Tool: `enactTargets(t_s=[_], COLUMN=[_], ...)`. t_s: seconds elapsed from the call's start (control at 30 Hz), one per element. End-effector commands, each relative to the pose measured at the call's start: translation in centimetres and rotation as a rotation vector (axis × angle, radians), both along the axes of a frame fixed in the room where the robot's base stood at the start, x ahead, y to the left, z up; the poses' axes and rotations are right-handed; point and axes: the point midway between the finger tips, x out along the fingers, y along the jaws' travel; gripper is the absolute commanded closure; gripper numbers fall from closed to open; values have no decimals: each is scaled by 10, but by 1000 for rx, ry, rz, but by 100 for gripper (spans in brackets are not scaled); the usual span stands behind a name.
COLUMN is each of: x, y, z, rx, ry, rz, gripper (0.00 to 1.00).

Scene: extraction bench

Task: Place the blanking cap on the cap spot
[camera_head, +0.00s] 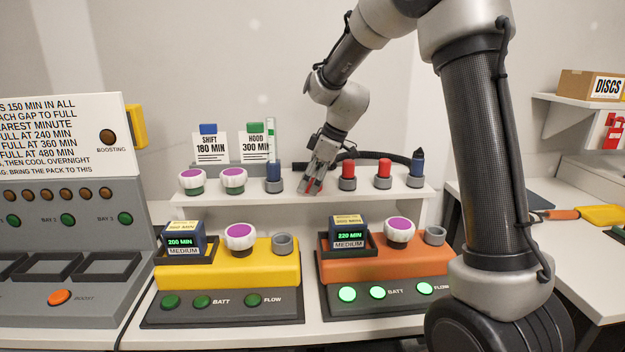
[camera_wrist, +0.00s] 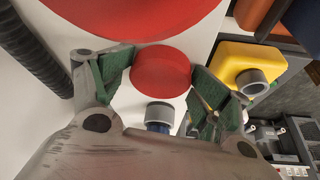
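Several caps stand in a row on the white shelf. My gripper (camera_head: 312,186) reaches down to the shelf between a blue cap (camera_head: 273,171) and a red cap (camera_head: 347,169). Which cap is the blanking cap is not labelled. Two empty grey rings stand on the consoles, one on the yellow (camera_head: 282,243) and one on the orange (camera_head: 435,235).
Another red cap (camera_head: 383,168) and a pointed dark blue piece (camera_head: 417,163) stand right of my gripper. White-and-purple caps (camera_head: 233,177) stand left. The yellow console (camera_head: 262,268) and orange console (camera_head: 390,265) sit in front, each with a battery pack and a purple-topped cap.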

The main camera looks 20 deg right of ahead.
Motion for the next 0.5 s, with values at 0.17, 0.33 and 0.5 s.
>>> enactTargets(t_s=[0.17,0.33,0.5], x=[-4,-3,-2], y=[-3,-2,-2], z=[-5,-4,-2], rx=[-5,-4,-3], ry=[15,12,10], rz=[0,1,0], gripper=[26,26,26])
